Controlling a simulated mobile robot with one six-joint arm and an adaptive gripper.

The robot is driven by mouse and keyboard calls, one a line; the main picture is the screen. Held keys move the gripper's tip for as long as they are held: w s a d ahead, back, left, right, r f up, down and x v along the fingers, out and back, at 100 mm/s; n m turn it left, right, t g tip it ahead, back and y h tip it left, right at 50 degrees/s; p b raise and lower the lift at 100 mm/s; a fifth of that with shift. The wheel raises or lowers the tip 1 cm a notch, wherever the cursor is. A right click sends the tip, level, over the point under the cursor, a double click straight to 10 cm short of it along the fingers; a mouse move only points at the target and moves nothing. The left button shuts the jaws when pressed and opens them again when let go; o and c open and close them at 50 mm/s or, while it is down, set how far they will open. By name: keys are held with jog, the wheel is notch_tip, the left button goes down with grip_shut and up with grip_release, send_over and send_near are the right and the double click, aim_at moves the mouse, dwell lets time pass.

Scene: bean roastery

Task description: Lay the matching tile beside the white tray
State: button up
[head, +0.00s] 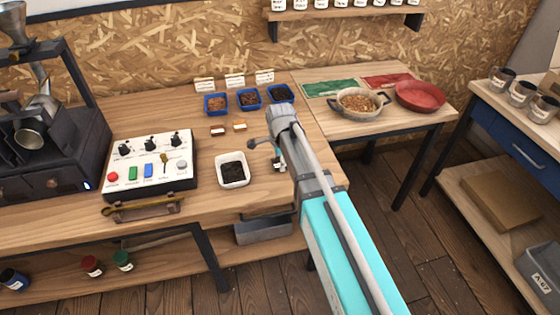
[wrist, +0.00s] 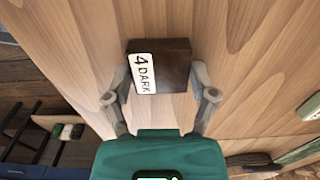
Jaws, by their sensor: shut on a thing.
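The white tray (head: 233,182) stands on the wooden bench and holds dark beans. My gripper (head: 277,161) is just right of it, low over the bench and partly covered by my arm. In the wrist view my gripper (wrist: 160,80) is shut on a dark brown tile (wrist: 177,68) with a white label reading "4 DARK". The tile sits between the two fingers over bare wood; I cannot tell whether it touches the bench. Two more tiles, one reddish brown (head: 217,131) and one orange (head: 240,125), lie behind the tray.
Three blue trays of beans (head: 249,107) stand at the back under small cards. A control panel (head: 150,167) is left of the white tray. A side table (head: 345,126) at right bears a pan of beans (head: 360,103) and a red bowl (head: 420,97).

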jog(key=o, duration=1.1)
jog(key=shift+r, duration=0.15)
notch_tip(320, 180, up, 12)
jog(key=p, duration=1.2)
jog(key=shift+d, duration=0.1)
jog(key=s+d+n, duration=0.4)
jog(key=d+n, duration=0.1)
jog(key=d, duration=0.1)
jog(key=s+d+n, duration=0.5)
jog(key=d, duration=0.1)
jog(key=s+d+n, duration=0.4)
jog(key=d, duration=0.3)
jog(key=shift+s+d+n, duration=0.1)
jog(key=shift+s+n, duration=0.15)
jog(key=shift+n, duration=0.15)
